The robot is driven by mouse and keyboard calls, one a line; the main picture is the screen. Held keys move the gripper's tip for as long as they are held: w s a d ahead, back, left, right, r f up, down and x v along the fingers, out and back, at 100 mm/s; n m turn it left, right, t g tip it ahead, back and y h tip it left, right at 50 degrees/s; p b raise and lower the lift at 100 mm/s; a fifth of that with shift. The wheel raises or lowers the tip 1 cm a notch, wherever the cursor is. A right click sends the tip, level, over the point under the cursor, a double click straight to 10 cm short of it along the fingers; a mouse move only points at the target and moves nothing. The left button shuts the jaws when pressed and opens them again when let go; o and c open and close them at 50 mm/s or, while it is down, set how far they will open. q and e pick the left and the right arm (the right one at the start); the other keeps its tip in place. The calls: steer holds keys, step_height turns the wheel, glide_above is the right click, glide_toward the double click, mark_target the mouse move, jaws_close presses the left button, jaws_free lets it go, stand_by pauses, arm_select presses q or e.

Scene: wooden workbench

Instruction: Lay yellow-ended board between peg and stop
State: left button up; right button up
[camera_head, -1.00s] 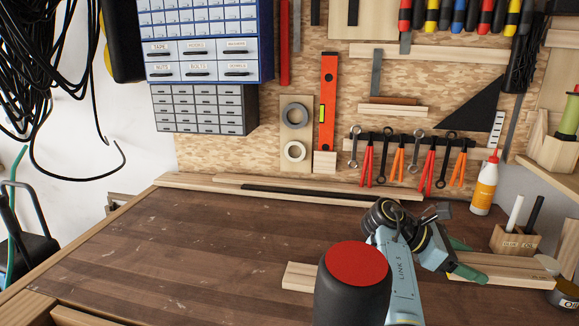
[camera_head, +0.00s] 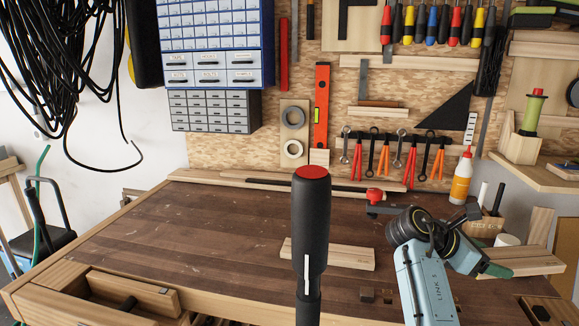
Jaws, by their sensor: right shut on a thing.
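My right gripper (camera_head: 495,269), with green fingers, is at the lower right beyond my pale blue arm. It appears shut on the left end of a light wooden board (camera_head: 532,262), whose right end sticks out to the right. No yellow end shows on it. Another light board (camera_head: 345,257) lies flat on the bench, partly hidden by a black upright cylinder with a red top. My left gripper is out of view.
The wooden workbench (camera_head: 190,230) is clear on its left. A glue bottle (camera_head: 461,180) and a pen block (camera_head: 484,226) stand at the back right. Long strips (camera_head: 240,180) lie along the back.

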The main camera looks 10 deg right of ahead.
steer(key=n+t, duration=0.1)
steer(key=w+r+n+t, duration=0.1)
steer(key=n+t, duration=0.1)
steer(key=a+r+n+t, duration=0.1)
steer(key=t, duration=0.1)
steer(key=shift+w+a+r+n, duration=0.1)
steer(key=shift+w+n, duration=0.2)
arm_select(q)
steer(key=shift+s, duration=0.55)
arm_select(e)
steer(key=s+a+f+n+t+y, duration=0.2)
steer(key=a+n+t+y, duration=0.1)
steer(key=a, duration=0.4)
steer(key=s+a+f+n+t+y, duration=0.3)
steer(key=a+n+y, duration=0.3)
steer(key=a, duration=0.2)
steer(key=s+a+f+n+t+y, duration=0.3)
steer(key=a+n+y, duration=0.1)
steer(key=a, duration=0.4)
steer(key=shift+s+n+t, duration=0.25)
steer(key=shift+n+t, duration=0.15)
steer(key=shift+n, duration=0.3)
steer(key=shift+f, duration=0.15)
